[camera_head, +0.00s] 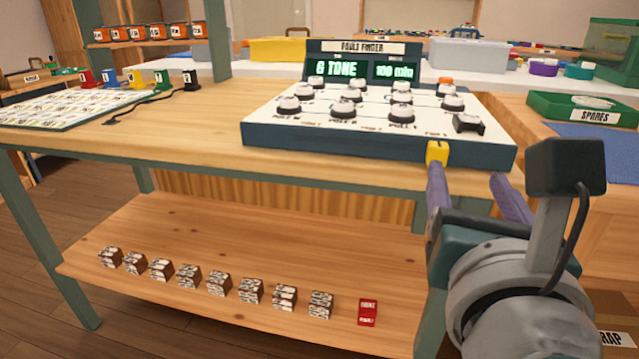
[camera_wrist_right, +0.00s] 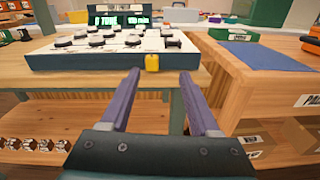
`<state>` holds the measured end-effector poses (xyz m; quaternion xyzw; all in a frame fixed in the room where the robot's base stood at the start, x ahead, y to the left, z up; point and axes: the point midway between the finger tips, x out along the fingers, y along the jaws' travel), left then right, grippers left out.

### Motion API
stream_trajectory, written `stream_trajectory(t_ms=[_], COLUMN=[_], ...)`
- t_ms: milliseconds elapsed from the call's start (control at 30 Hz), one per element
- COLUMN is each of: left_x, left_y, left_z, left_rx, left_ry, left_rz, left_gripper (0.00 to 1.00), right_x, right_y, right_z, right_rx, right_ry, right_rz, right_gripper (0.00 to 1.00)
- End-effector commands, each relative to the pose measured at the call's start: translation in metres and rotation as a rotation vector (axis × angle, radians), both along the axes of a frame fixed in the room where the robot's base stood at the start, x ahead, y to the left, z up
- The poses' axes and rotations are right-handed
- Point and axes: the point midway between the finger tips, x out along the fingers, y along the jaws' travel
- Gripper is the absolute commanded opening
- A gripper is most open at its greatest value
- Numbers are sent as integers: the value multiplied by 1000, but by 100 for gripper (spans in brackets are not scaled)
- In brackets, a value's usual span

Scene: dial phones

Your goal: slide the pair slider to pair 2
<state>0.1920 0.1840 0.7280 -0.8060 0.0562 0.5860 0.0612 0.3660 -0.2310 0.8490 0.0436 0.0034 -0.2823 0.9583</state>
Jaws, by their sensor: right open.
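The fault finder (camera_head: 380,138) is a white-topped console with a dark blue front and a green-lit display (camera_head: 360,69) reading "G TONE" and "100 min". A small yellow block, which looks like the pair slider (camera_head: 437,152), sits at the right part of its front edge; it also shows in the right wrist view (camera_wrist_right: 152,62). My right gripper (camera_head: 466,174) is open and empty in front of the console's right end. In the right wrist view its purple fingers (camera_wrist_right: 158,76) point forward, with the yellow block beyond and between their tips. Contact cannot be told. My left gripper is out of view.
Several white knobs (camera_head: 343,106) cover the console top. A green "SPARES" tray (camera_head: 584,108) and blue mat (camera_head: 598,145) lie on the bench at right. A shelf (camera_head: 200,235) below holds several small blocks and a red one (camera_head: 368,312).

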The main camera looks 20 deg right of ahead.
Motion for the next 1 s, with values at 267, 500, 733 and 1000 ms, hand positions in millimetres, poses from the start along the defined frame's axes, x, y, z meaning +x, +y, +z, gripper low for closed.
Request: stream_trajectory(t_ms=[267, 500, 733, 1000], left_x=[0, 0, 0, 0], left_y=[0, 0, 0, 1], left_z=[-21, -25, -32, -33], left_rx=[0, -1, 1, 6], left_ry=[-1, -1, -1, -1], left_rz=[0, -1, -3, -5], left_gripper=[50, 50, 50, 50], right_x=[12, 50, 80, 89], right_y=[2, -22, -40, -46], right_z=[-15, -14, -15, -14], right_rx=[-90, -87, -87, -85], right_ry=[15, 13, 15, 17], right_rz=[24, 22, 24, 23], right_gripper=[62, 62, 62, 62])
